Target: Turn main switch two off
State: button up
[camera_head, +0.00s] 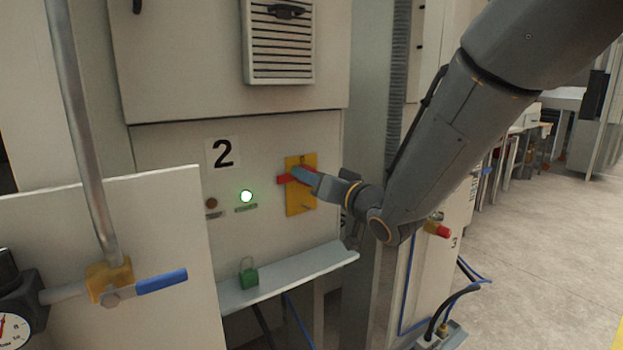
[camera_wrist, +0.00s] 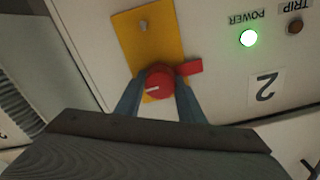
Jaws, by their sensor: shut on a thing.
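Main switch two is a red rotary handle (camera_wrist: 160,82) on a yellow plate (camera_head: 300,208), set in a beige panel beside the number 2 label (camera_head: 223,152). In the head view, the red handle (camera_head: 285,178) shows at the left of my gripper (camera_head: 303,174), lying roughly level. In the wrist view, the fingers of my gripper (camera_wrist: 158,98) are on either side of the red handle and shut on it. A white mark shows on the red knob. The green power lamp (camera_head: 246,196) is lit. The trip lamp (camera_head: 211,203) is dark.
A green padlock (camera_head: 249,273) sits on a grey shelf (camera_head: 290,277) below the switch. A pipe with a blue-handled valve (camera_head: 161,281) and a gauge (camera_head: 14,328) stand at the front left. Open floor (camera_head: 540,240) lies to the right.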

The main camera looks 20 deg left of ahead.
jog(key=n+b, duration=0.3)
jog(key=n, duration=0.1)
jog(key=shift+a+b, duration=0.1)
jog(key=shift+b, duration=0.3)
jog(key=n+b, duration=0.4)
jog(key=shift+n, duration=0.4)
jog(key=n+b, duration=0.5)
jog(key=shift+s+f, duration=0.1)
jog(key=shift+f, duration=0.05)
jog(key=n+b, duration=0.3)
jog(key=shift+n+b, duration=0.3)
jog(key=shift+b, duration=0.05)
jog(key=o, duration=1)
jog(key=shift+a, duration=0.15)
jog(key=shift+o, duration=0.2)
